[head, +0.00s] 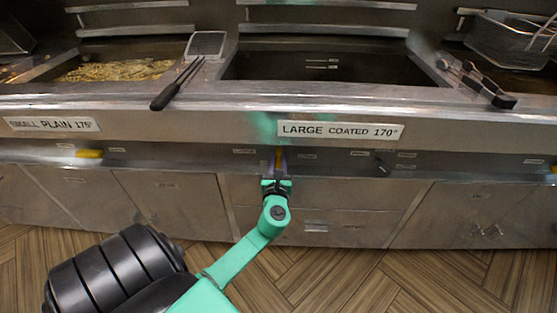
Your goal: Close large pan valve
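The large pan (330,66) is the middle basin, above the label "LARGE COATED 170°" (340,131). A yellow valve handle (279,153) stands about upright on the front panel, below and left of that label. My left gripper (278,168) is at this handle, with its fingers pointing up around it. The fingers are small here, and I cannot tell whether they grip the handle. My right gripper is not in view.
Another yellow handle (89,154) lies level under the small pan label (52,124). A dark knob (381,168) is to the right. Tongs (178,84) and a fry basket (512,40) rest on the range. Cabinet doors are below, with wood-look floor in front.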

